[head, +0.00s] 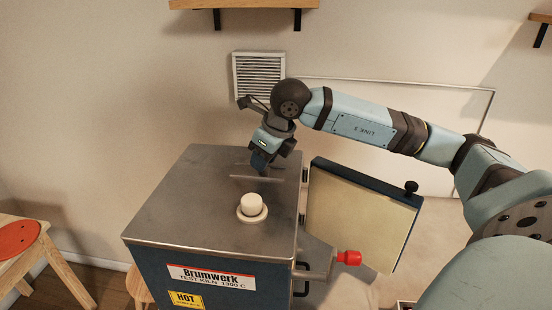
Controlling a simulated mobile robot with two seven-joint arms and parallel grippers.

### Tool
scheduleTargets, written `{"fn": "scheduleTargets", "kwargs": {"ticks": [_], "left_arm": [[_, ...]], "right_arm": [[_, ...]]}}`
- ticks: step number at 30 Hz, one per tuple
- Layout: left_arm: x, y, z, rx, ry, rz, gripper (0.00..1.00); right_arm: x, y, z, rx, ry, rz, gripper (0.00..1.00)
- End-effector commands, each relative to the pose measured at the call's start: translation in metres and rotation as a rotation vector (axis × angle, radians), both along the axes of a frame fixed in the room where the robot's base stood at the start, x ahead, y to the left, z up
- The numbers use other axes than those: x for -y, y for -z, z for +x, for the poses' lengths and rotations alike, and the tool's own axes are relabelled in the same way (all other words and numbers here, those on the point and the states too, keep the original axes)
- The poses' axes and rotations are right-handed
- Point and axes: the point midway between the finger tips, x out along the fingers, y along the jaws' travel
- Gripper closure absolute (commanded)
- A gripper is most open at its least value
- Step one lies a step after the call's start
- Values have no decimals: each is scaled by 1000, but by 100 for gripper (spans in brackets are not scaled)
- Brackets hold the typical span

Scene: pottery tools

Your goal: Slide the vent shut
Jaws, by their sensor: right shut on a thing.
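The vent is a thin flat metal slide (243,178) on top of the grey kiln (185,205). My right gripper (262,168) reaches down from above onto the slide and is shut on it. The fingers cover the held part, and I cannot tell how far the opening is covered. A white round plug (252,205) stands on the kiln top, in front of the gripper and apart from it. My left gripper is not in view.
The kiln door (362,218) stands open to the right, with a black knob on its upper corner. A red-ended handle (348,257) sticks out at the kiln's front right. A slatted wall grille (258,75) is behind. A wooden stool (18,240) stands at left.

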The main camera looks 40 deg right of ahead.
Motion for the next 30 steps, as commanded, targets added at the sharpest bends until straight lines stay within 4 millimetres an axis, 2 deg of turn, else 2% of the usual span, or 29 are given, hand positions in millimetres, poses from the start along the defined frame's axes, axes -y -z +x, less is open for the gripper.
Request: {"fn": "scheduleTargets", "kwargs": {"ticks": [4, 13, 14, 17, 26, 30], "left_arm": [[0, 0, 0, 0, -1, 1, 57], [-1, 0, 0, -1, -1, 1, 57], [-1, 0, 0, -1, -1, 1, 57], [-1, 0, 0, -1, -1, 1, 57], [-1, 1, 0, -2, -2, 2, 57], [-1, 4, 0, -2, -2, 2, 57]], "right_arm": [[-8, -1, 9, 1, 0, 0, 100], [-9, -1, 10, 2, 0, 0, 100], [-9, -1, 10, 3, 0, 0, 69], [-9, -1, 10, 2, 0, 0, 46], [-8, -2, 9, 1, 0, -2, 45], [-7, -12, 6, 3, 1, -3, 45]]}}
